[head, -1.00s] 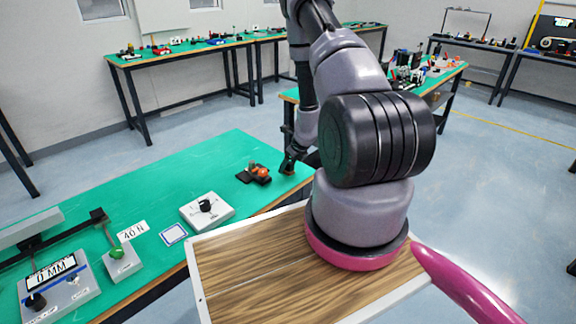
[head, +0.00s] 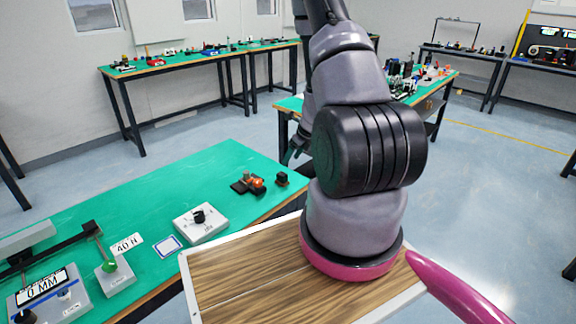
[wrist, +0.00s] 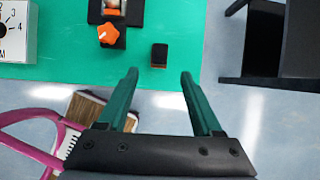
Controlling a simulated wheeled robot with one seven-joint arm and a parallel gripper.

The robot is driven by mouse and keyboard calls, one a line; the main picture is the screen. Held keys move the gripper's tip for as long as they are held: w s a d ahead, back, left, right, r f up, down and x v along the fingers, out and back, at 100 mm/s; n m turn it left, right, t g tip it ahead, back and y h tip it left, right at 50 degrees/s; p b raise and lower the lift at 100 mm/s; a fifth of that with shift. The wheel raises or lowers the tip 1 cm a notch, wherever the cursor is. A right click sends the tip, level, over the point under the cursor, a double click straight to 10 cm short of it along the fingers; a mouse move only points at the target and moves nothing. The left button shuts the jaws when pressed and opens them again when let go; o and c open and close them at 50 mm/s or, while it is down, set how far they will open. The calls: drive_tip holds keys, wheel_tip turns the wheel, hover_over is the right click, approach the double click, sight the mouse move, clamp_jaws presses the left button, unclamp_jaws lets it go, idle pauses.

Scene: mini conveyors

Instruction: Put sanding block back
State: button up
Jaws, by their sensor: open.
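A black fixture with orange parts (head: 249,184) sits close left of the block; its orange knob (wrist: 112,35) shows in the wrist view. A grey dial box (head: 201,222) stands nearer. The floor right of the bench is clear, up to another bench (head: 290,103).

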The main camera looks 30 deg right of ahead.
drive_tip(key=a+r+n+y, duration=0.1)
drive_tip(key=a+r+n, duration=0.35)
drive_tip(key=r, duration=0.45)
drive_tip(key=s+a+r+n+t+y, duration=0.15)
drive_tip(key=a+r+n, duration=0.35)
drive_tip(key=r, duration=0.5)
drive_tip(key=a+r+n+y, duration=0.2)
drive_tip(key=a+r+n, duration=0.3)
drive_tip(key=r, duration=0.4)
drive_tip(key=s+a+r+n+h, duration=0.1)
drive_tip(key=s+r+n+h, duration=0.1)
drive_tip(key=s+r+n, duration=0.4)
drive_tip(key=s+a+r+n+h, duration=0.1)
drive_tip(key=s+r+n+h, duration=0.1)
drive_tip(key=s+r+n, duration=0.5)
drive_tip(key=s+r, duration=0.3)
drive_tip(key=s, duration=0.4)
drive_tip(key=shift+s+a+t, duration=0.35)
drive_tip(key=shift+a, duration=0.05)
